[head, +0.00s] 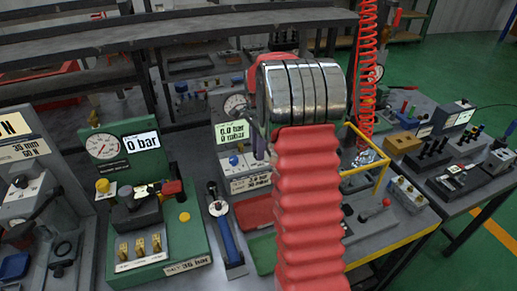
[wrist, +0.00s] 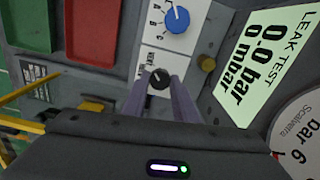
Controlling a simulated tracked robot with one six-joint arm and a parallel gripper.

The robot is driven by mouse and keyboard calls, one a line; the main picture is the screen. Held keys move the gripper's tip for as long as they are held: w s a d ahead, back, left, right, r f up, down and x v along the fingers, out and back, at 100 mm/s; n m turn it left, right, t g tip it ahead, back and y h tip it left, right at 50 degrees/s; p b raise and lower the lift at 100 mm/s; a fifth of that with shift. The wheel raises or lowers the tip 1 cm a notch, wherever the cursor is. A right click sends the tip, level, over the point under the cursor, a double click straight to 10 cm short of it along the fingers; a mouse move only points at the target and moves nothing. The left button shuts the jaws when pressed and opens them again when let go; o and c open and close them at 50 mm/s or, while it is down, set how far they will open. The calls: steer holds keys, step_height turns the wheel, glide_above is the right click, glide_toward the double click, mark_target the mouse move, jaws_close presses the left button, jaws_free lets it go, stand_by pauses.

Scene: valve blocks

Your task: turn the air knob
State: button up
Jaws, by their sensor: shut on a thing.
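In the wrist view, a small round black knob (wrist: 158,78) with a white pointer mark sits on a white plate of the leak-test block. I take it for the air knob; the small lettering beside it is hard to read. The two purple-grey fingers of my gripper (wrist: 156,88) stand on either side of the knob and are shut on it.
A larger blue knob (wrist: 177,20) sits beside it on the plate, with a brass-coloured button (wrist: 207,63) nearby. The display (wrist: 265,55) reads 0.0 bar, 0 mbar. Red (wrist: 91,28) and green (wrist: 29,22) trays adjoin. A green gauge block (head: 185,238) stands left.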

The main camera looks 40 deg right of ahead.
steer(key=shift+n, duration=0.3)
steer(key=n, duration=0.3)
steer(key=shift+n, duration=0.4)
steer(key=n, duration=0.4)
steer(key=shift+n, duration=0.3)
steer(key=n, duration=0.8)
steer(key=shift+s+n, duration=0.1)
steer(key=shift+n, duration=0.3)
steer(key=o, duration=1.1)
